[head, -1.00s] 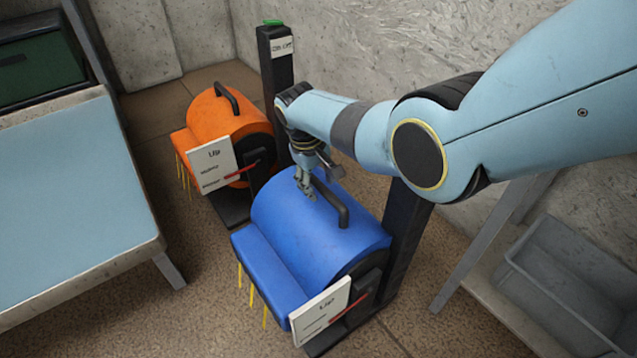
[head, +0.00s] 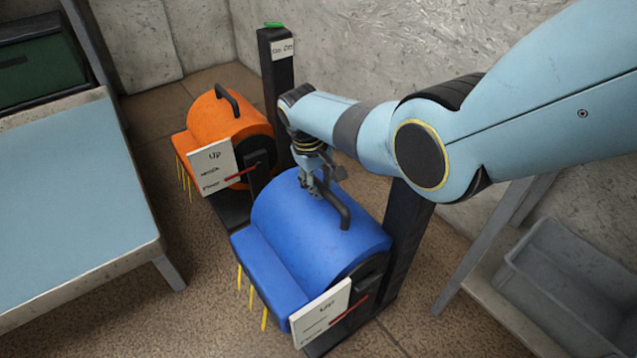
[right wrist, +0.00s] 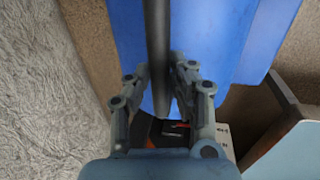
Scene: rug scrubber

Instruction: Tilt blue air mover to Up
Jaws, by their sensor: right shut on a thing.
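The blue air mover (head: 300,235) stands on the floor in the middle of the head view, with a dark handle (head: 335,205) on top. Its white label plate (head: 321,311) has "Up" at the top, with a red pointer (head: 349,310) lying across its lower part. My right gripper (head: 314,190) is at the far end of the handle, shut on it. In the right wrist view, the fingers (right wrist: 160,75) close on both sides of the dark handle bar (right wrist: 157,35), above the blue body (right wrist: 210,35). My left gripper is not in view.
An orange air mover (head: 222,125) with its own label plate stands behind to the left. A dark post with a green top (head: 276,75) stands behind it. A blue-topped table (head: 70,190) is at left, a grey bin (head: 570,285) at right.

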